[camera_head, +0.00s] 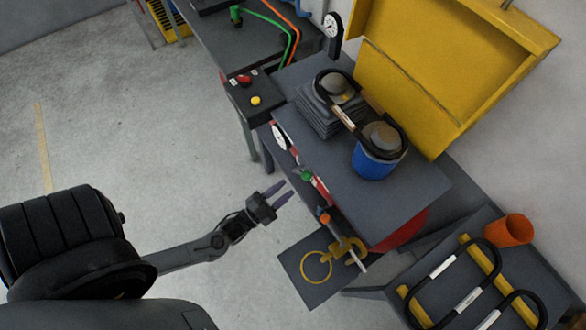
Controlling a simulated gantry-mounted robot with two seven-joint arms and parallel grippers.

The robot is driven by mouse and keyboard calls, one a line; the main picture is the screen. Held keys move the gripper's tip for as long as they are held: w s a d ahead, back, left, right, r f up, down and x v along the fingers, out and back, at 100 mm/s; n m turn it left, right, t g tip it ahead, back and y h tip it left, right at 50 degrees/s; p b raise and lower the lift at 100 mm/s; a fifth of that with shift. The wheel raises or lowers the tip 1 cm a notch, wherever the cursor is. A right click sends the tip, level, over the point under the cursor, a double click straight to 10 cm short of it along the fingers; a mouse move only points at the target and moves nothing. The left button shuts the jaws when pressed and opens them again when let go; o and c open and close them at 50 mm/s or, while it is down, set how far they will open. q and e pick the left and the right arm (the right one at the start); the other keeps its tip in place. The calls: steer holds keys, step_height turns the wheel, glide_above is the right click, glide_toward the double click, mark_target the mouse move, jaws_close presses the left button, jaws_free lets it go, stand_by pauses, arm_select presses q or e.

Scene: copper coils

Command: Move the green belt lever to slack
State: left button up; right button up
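A small green part (306,175), which looks like the lever's knob, sits on the front side of the machine table (330,165), by a red and white strip. The lever's shaft and exact setting are too small to tell. My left gripper (278,194) comes in from the left, a little below and left of the green part and apart from it. Its two fingers are spread and empty, pointing right. A black belt (366,118) loops around two grey domed pulleys on the table top. My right gripper is not in view.
A red button and a yellow button (255,100) are on a box at the left. An orange knob (324,218) and a yellow ring (317,267) lie below the green part. A rack with black handles (470,295) and an orange cup (508,230) are lower right. Open floor lies left.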

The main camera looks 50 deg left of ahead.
arm_select(q)
steer(key=shift+v, duration=1.25)
